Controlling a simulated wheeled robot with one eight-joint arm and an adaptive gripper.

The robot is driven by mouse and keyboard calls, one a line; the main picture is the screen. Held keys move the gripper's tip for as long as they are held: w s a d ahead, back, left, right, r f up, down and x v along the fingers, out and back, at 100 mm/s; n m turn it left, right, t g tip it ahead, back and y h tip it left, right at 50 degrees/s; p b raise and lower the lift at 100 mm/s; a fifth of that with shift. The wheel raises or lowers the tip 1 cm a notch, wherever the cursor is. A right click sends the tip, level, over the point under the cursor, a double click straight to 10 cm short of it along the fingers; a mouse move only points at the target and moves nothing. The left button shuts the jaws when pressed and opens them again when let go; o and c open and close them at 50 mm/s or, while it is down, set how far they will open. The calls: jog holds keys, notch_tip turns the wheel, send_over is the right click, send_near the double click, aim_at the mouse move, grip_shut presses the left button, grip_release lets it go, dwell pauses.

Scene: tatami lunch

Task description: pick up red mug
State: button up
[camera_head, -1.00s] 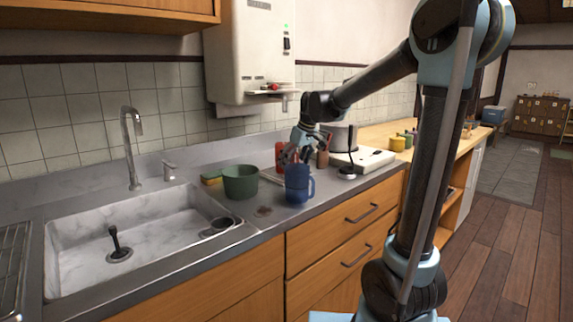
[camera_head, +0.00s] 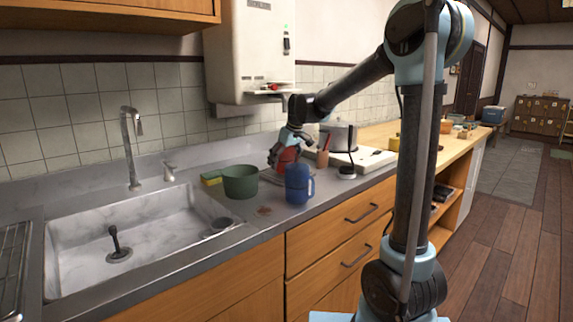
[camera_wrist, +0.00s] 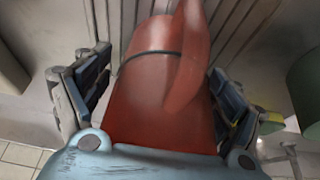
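The red mug (camera_head: 288,158) is on the counter side near the wall, behind the blue mug, and looks tilted. My gripper (camera_head: 282,149) is around its upper part. Part of the mug is hidden by my gripper in the head view. I cannot tell whether its base touches the surface below.
A blue mug (camera_head: 298,184) stands close in front. A green pot (camera_head: 240,182) and a yellow sponge (camera_head: 211,178) are to the left, beside the sink (camera_head: 150,235). A utensil cup (camera_head: 322,159) and a white board (camera_head: 362,160) are to the right.

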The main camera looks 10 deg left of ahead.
jog(key=c, duration=1.2)
jog(key=shift+r, duration=0.4)
jog(key=c, duration=0.8)
jog(key=shift+r, duration=1.3)
grip_shut()
jog(key=shift+s+d, duration=1.95)
jog(key=shift+d, duration=0.3)
jog(key=shift+s+d, duration=1.95)
jog(key=shift+d, duration=0.25)
jog(key=shift+s+d, duration=1.95)
jog(key=shift+d, duration=0.3)
